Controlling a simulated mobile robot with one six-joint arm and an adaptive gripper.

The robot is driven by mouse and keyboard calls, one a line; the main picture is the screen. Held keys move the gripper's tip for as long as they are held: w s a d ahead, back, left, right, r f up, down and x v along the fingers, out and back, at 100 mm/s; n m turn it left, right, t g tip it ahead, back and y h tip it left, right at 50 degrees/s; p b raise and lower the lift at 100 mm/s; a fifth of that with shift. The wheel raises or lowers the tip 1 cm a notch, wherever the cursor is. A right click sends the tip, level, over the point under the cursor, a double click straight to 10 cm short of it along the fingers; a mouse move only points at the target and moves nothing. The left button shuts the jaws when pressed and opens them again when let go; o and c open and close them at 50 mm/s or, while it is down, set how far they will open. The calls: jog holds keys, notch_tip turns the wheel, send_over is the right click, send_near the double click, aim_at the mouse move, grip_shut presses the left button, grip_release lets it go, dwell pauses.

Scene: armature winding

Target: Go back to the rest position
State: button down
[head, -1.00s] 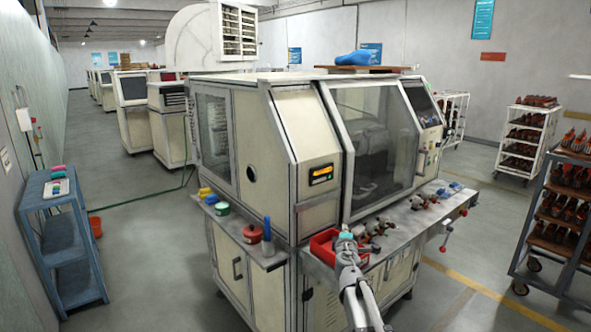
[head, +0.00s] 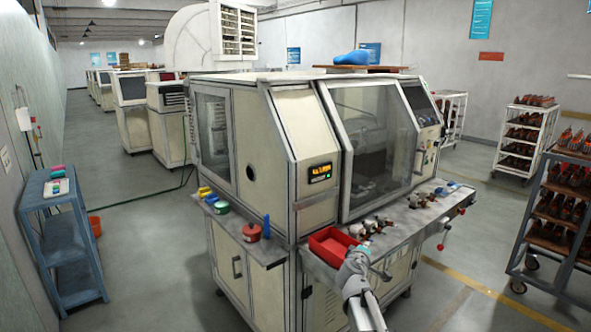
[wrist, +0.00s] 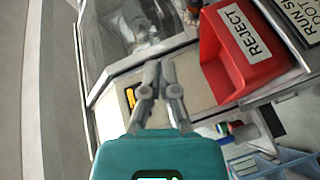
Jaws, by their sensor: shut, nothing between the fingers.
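My gripper shows in the wrist view (wrist: 159,72) with its two grey fingers closed together and nothing between them. Its teal body fills the bottom middle of that view. In the head view my arm rises from the bottom, and its end lies at the front edge of the machine's shelf (head: 418,223), near the red bin (head: 325,249); the fingers are hard to make out there. In the wrist view the red bin, labelled REJECT (wrist: 240,68), is to the right of the fingers, apart from them. The bin looks empty.
The winding machine (head: 312,215) stands in the middle, its window closed. Small parts (head: 376,225) lie on the shelf right of the bin. A blue rack (head: 75,245) stands left and a loaded cart (head: 550,215) right. Floor is free on both sides.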

jog(key=s+d+f+m+g, duration=0.3)
jog(key=s+f+m+g, duration=0.45)
jog(key=s+f, duration=0.4)
jog(key=s+a+f+m+g+y, duration=0.1)
jog(key=s+a+f+g+y, duration=0.1)
jog(key=s, duration=0.6)
jog(key=s+a+f+m+g+y, duration=0.1)
jog(key=s+a+g+y, duration=0.3)
jog(key=s, duration=0.4)
jog(key=shift+a+f+g+y, duration=0.3)
jog(key=shift+a+f+g, duration=0.25)
jog(key=shift+a, duration=0.45)
jog(key=shift+w, duration=0.1)
jog(key=c, duration=1.4)
grip_release()
